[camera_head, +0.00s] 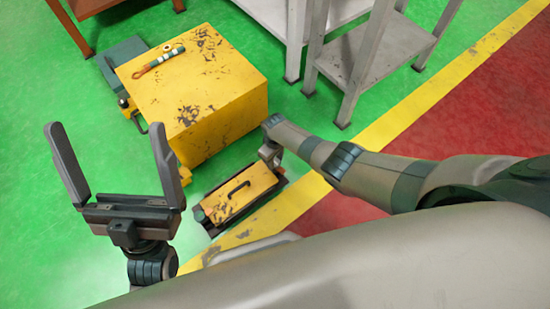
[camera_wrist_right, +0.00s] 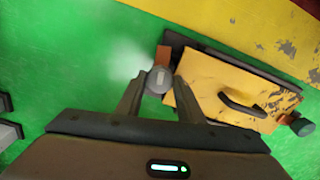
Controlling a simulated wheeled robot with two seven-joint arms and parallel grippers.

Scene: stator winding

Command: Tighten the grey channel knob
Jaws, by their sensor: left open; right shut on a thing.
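The grey channel knob (camera_wrist_right: 159,79) is a round grey cap at the end of the low yellow unit (camera_wrist_right: 228,90), beside an orange bracket. My right gripper (camera_wrist_right: 158,84) has its two fingers on either side of the knob and is shut on it. In the head view the yellow unit (camera_head: 240,193) lies on the floor, and my right gripper (camera_head: 270,153) is at its far right end, mostly hidden by the arm; the knob is hidden there. My left gripper (camera_head: 110,130) is open and empty, raised at the left.
A large worn yellow box (camera_head: 200,90) stands behind the unit, with a slim tool (camera_head: 158,60) on top. A dark green knob (camera_wrist_right: 302,126) is at the unit's other end. Grey metal stands (camera_head: 365,60) are at the back. Green floor at the left is clear.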

